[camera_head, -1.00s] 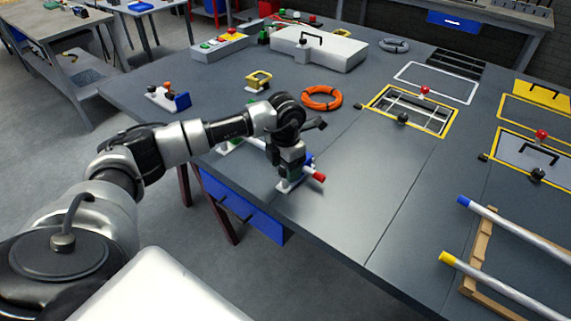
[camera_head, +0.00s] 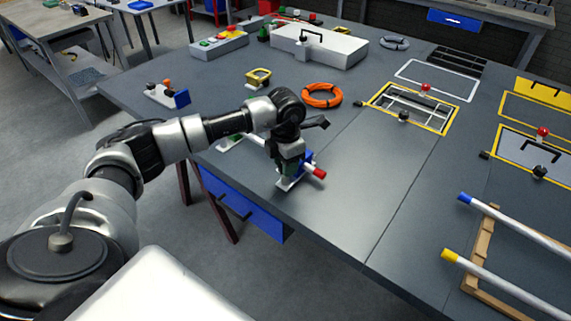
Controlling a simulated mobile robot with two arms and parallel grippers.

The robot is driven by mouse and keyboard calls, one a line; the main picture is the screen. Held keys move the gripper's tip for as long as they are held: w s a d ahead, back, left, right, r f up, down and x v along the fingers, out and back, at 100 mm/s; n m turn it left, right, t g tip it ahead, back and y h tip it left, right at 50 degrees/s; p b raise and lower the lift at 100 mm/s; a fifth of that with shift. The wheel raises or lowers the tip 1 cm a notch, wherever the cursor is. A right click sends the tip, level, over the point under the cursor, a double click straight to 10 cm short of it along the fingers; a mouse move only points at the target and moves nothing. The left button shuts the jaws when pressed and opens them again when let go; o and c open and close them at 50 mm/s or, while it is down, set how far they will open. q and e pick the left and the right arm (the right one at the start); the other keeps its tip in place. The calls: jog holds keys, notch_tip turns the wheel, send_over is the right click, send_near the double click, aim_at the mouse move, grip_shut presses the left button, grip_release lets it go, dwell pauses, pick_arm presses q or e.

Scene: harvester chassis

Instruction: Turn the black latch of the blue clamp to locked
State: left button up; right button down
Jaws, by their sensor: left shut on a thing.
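The blue clamp (camera_head: 307,157) stands on a pale base near the front left edge of the grey workbench, with a red-tipped handle (camera_head: 319,173) sticking out to the right. My left gripper (camera_head: 288,170) reaches down over it from above and is shut at the clamp's near left side. The black latch is hidden behind the fingers, so its angle cannot be read. My right gripper is not in view.
An orange ring (camera_head: 322,95) and a yellow bracket (camera_head: 259,77) lie behind the arm. A yellow-framed opening (camera_head: 385,90) is to the right. The bench right of the clamp is clear.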

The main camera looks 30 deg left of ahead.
pick_arm(q)
jog(key=m+b, duration=0.2)
jog(key=m, duration=0.1)
jog(key=shift+f+m, duration=0.1)
jog(key=shift+m, duration=0.2)
jog(key=m+b, duration=0.3)
jog(key=m, duration=0.1)
jog(key=m+b, duration=0.2)
jog(key=m, duration=0.3)
jog(key=shift+m+b, duration=0.8)
jog(key=shift+m, duration=1.1)
jog(key=shift+r, duration=0.2)
jog(key=o, duration=0.9)
jog(key=shift+o, duration=0.2)
notch_tip(320, 180, up, 11)
jog(key=p, duration=0.7)
